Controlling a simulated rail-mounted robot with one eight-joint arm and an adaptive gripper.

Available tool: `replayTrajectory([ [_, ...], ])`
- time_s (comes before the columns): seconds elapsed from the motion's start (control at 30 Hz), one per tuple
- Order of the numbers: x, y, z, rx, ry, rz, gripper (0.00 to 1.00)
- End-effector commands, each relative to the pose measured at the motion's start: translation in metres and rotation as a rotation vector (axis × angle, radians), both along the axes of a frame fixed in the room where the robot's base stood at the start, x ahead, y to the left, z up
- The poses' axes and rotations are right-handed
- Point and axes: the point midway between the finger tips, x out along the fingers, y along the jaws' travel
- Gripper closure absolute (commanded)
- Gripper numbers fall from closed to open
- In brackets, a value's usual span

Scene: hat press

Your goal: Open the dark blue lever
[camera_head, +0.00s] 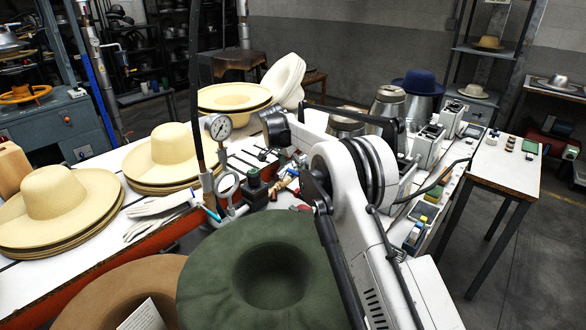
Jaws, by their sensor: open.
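I cannot pick out a dark blue lever with certainty. A small blue-tipped handle (211,214) shows beside the valve fittings below a round white pressure gauge (218,127); its blue looks light.
A dark green felt hat (262,283) fills the front centre, with a brown hat (105,295) left of it. Straw hats (165,150) are stacked on the left bench. A white machine body (425,290) blocks the front right. Floor is open at the far right.

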Motion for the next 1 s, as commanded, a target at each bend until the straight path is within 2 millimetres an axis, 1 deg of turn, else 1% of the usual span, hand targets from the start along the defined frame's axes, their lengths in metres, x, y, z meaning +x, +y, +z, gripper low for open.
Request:
replayTrajectory([
  [0.03, 0.0017, -0.0012, -0.0050, 0.000, 0.000, 0.000, 0.32],
  [0.2, 0.0045, -0.0031, -0.0133, 0.000, 0.000, 0.000, 0.32],
  [0.47, 0.0048, -0.0033, -0.0147, 0.000, 0.000, 0.001, 0.32],
  [0.5, 0.0048, -0.0033, -0.0147, 0.000, 0.000, 0.001, 0.33],
  [1.0, 0.0047, -0.0033, -0.0144, 0.000, 0.000, 0.001, 0.99],
])
